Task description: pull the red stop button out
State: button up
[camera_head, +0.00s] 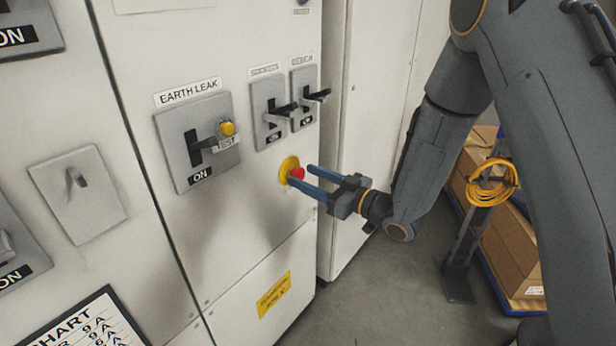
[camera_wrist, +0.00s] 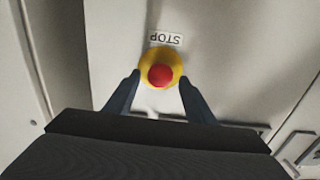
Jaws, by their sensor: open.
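The red stop button (camera_head: 297,173) sits on a round yellow base (camera_head: 287,167) on the white cabinet front. In the wrist view the red button (camera_wrist: 161,75) shows near the centre on its yellow base (camera_wrist: 160,56), with an upside-down STOP label (camera_wrist: 166,39) beyond it. My gripper (camera_head: 299,176) is open, with its two blue fingers reaching toward the panel. In the wrist view the fingertips lie to the left and right of the button, with the button between them. I cannot tell whether either finger touches it.
An EARTH LEAK switch plate (camera_head: 182,160) with a yellow test button (camera_head: 227,128) is up and left. Two black-lever switches (camera_head: 274,112) (camera_head: 313,95) stick out above the stop button. Boxes (camera_head: 508,220) and a coiled yellow cable (camera_head: 492,184) are at right. Grey floor (camera_head: 380,310) is clear.

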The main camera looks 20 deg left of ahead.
jog(key=shift+w+a, duration=0.1)
jog(key=shift+a, duration=0.15)
grip_shut()
jog(key=shift+s+d, duration=0.25)
jog(key=shift+d, duration=0.45)
grip_release()
jog(key=v, duration=0.8)
jog(key=shift+b, duration=0.4)
